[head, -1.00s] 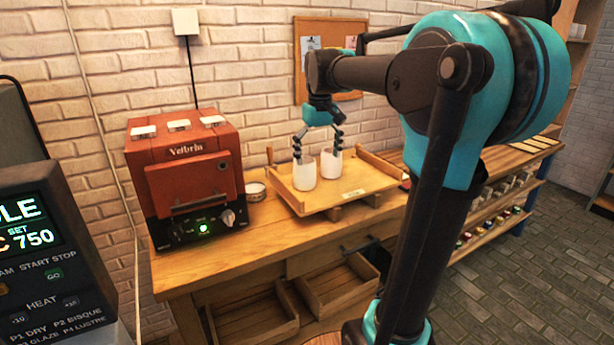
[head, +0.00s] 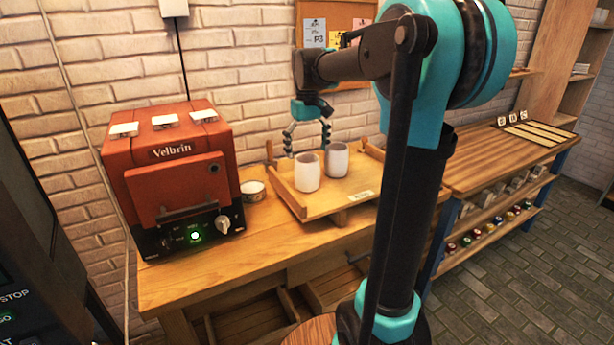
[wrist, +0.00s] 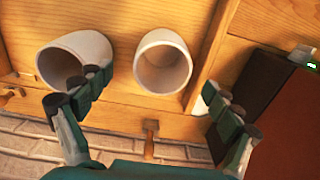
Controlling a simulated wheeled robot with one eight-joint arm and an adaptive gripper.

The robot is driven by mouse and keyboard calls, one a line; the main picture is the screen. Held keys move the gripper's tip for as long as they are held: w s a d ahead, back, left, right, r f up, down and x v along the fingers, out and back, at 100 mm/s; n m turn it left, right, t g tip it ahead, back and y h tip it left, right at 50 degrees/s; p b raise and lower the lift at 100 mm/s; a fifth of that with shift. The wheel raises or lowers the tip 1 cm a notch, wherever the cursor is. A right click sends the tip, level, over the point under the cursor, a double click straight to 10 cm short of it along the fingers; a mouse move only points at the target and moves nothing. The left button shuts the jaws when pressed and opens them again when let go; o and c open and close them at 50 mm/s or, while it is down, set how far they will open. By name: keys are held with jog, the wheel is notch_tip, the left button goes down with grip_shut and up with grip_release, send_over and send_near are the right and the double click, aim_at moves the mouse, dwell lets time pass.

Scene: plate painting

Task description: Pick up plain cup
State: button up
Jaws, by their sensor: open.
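Two whitish cups stand upright on the wooden tray (head: 347,207): a left cup (head: 307,172) and a right cup (head: 336,160) in the head view. Both look plain there, and I cannot tell which is the one named. My gripper (head: 308,140) is open and empty, its fingers pointing down just behind and above the cups. In the wrist view my gripper (wrist: 155,88) has its fingers spread, with one cup (wrist: 163,62) showing between them. One fingertip overlaps the other cup (wrist: 75,60); I cannot tell whether they touch. Both cups look empty inside.
A red kiln (head: 172,170) with a lit green lamp stands left of the tray. A small white bowl (head: 252,190) sits between kiln and tray. The tray's raised sides and the brick wall (head: 240,70) bound the space behind. The bench front (head: 215,262) is clear.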

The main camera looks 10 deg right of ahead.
aim_at(307, 171)
jog(key=shift+s+a+f, duration=0.1)
jog(key=shift+f, duration=1.75)
jog(key=shift+s+f, duration=0.1)
jog(key=shift+f, duration=1.75)
jog(key=c, duration=1.5)
jog(key=shift+r, duration=0.15)
